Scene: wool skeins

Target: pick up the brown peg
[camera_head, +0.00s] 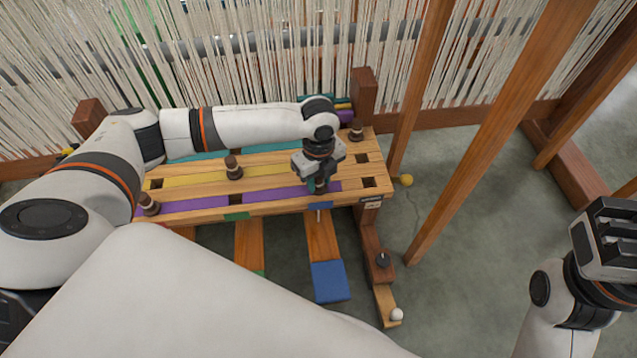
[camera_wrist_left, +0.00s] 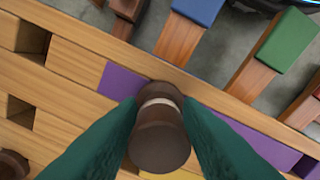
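A brown peg with a pale band (camera_wrist_left: 158,140) stands between the two teal fingers of my left gripper (camera_wrist_left: 160,115) in the left wrist view. The fingers flank it closely, but I cannot tell whether they press on it. Other brown pegs stand on the wooden bench (camera_head: 285,205): one in the middle (camera_head: 233,168), one at the front left (camera_head: 149,204), one at the back right (camera_head: 356,131). My right gripper (camera_head: 608,238) is far right, away from the bench; its fingers are unclear.
Square holes open in the bench top, two near its right end. Blue (camera_head: 330,281) and green-ended treadles lie below the front edge. Loom posts (camera_head: 490,125) rise at right, and warp threads hang behind. A yellow ball (camera_head: 406,180) lies right.

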